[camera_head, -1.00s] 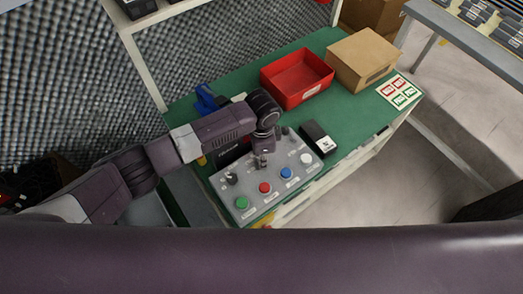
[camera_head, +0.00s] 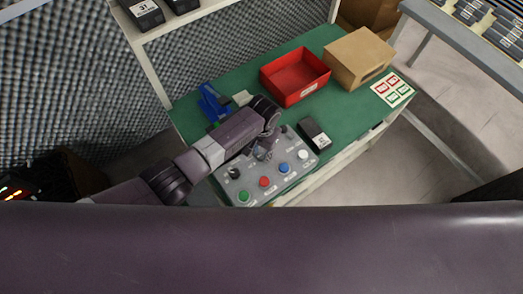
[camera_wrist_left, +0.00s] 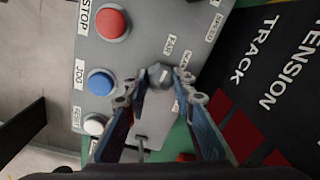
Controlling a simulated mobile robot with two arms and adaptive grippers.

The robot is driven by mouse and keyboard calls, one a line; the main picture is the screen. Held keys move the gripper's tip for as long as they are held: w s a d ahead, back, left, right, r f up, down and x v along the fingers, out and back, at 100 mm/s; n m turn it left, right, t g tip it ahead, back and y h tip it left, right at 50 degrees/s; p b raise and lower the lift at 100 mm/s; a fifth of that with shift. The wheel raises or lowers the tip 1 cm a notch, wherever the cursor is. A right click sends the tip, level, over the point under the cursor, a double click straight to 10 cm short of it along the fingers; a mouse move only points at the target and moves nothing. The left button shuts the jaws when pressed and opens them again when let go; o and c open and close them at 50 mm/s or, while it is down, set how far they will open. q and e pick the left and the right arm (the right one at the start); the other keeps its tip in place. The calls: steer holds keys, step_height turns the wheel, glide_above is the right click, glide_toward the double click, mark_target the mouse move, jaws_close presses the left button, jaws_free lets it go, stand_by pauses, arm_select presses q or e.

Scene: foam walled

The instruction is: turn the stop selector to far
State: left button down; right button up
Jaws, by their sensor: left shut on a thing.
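The grey control panel (camera_head: 226,187) lies on the green bench top. My left gripper (camera_head: 262,155) is over the panel. In the left wrist view its fingertips (camera_wrist_left: 160,90) are closed in on either side of the knob. The head view mostly hides the knob behind the gripper. My right gripper is not in view.
Green (camera_head: 243,197), red (camera_head: 265,182), blue (camera_head: 284,168) and white (camera_head: 303,154) buttons line the panel's front. A black knob (camera_head: 233,173) is at its left. A black box (camera_head: 315,134), red tray (camera_head: 292,93) and cardboard box (camera_head: 358,57) stand beyond.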

mark_target(262, 155)
arm_select(q)
steer(key=shift+n, duration=0.6)
steer(key=c, duration=1.6)
jaws_free()
step_height(262, 155, up, 12)
steer(key=shift+d, duration=0.15)
